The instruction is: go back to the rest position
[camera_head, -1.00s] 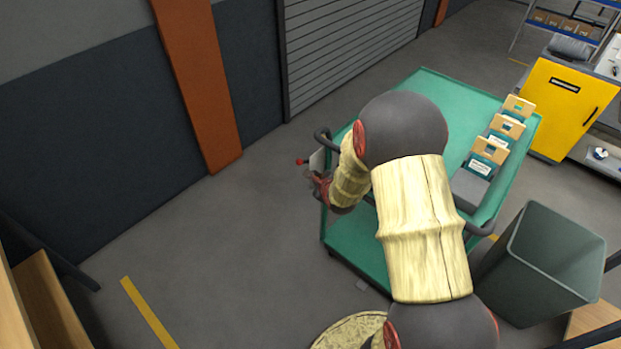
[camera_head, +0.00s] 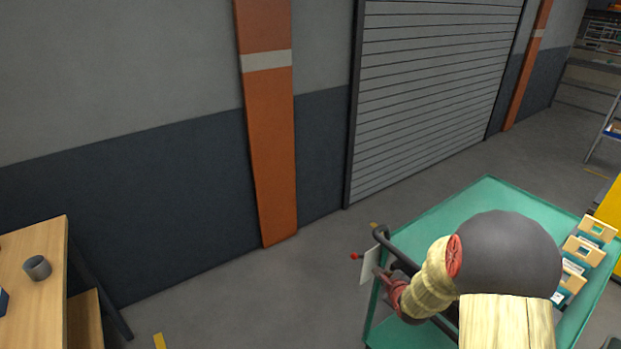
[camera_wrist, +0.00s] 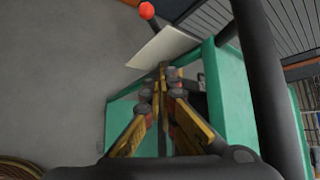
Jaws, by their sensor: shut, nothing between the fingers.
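My gripper (camera_wrist: 165,78) is shut and empty in the wrist view, its fingertips close together. In the head view my gripper (camera_head: 384,275) is small and partly hidden by my wrist, near the left end of the green cart (camera_head: 487,192). My arm bends across the cart at the lower right. In the wrist view the fingertips appear in front of the cart's green edge (camera_wrist: 232,95), just below a white panel (camera_wrist: 165,45); I cannot tell whether they touch either.
The cart's dark handle (camera_wrist: 262,80) is close at the right of the wrist view. A red ball (camera_head: 354,256) sticks out by the panel. Card-topped holders (camera_head: 583,250) stand on the cart.

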